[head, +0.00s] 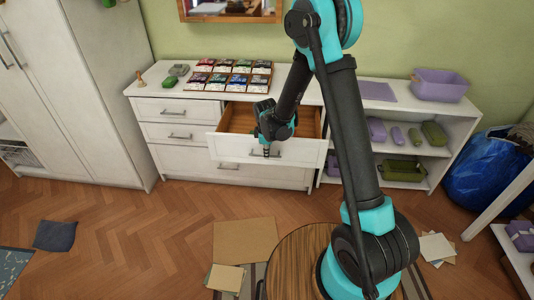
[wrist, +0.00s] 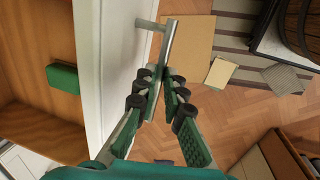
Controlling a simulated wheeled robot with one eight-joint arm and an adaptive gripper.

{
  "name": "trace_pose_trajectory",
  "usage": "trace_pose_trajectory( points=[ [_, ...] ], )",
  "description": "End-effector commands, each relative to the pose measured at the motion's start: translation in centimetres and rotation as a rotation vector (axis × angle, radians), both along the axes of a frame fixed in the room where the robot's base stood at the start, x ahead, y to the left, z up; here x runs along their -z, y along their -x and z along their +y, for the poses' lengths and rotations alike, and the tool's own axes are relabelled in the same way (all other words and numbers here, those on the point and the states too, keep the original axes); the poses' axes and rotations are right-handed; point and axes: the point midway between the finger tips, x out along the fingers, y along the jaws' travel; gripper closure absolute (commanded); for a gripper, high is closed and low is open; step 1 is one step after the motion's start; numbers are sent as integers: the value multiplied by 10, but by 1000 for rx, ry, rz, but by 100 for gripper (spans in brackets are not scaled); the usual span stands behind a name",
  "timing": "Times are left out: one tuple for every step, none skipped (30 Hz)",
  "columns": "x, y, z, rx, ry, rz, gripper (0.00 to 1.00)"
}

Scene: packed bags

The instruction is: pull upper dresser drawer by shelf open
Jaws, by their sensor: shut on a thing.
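The white dresser (head: 195,100) stands against the wall, beside a shelf (head: 420,115) on its right. Its upper right drawer (head: 230,147) is pulled out, and its brown wooden inside shows. In the wrist view the drawer front (wrist: 116,50) is the white panel left of the fingers. My gripper (head: 266,149) is at the front of this drawer. It is shut on the metal drawer handle (wrist: 170,38), with the fingers on both sides of the bar. A green block (wrist: 62,78) lies inside the drawer.
Several small packets (head: 232,79) lie on the dresser top. The shelf holds purple and green containers, with a purple bin (head: 438,84) on top. Cardboard (head: 245,240) lies on the floor ahead. A blue bag (head: 480,175) stands at right. The floor before the dresser is mostly clear.

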Motion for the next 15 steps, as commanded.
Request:
trace_pose_trajectory(
  points=[
    [0, 0, 1, -1, -1, 0, 100],
    [0, 0, 1, -1, -1, 0, 100],
    [0, 0, 1, -1, -1, 0, 90],
    [0, 0, 1, -1, -1, 0, 86],
    [0, 0, 1, -1, -1, 0, 82],
    [0, 0, 1, -1, -1, 0, 77],
    [0, 0, 0, 0, -1, 0, 73],
    [0, 0, 0, 0, -1, 0, 70],
    [0, 0, 0, 0, -1, 0, 69],
    [0, 0, 0, 0, -1, 0, 69],
    [0, 0, 0, 0, -1, 0, 69],
    [0, 0, 0, 0, -1, 0, 69],
    [0, 0, 0, 0, -1, 0, 69],
    [0, 0, 0, 0, -1, 0, 69],
    [0, 0, 0, 0, -1, 0, 69]
  ],
)
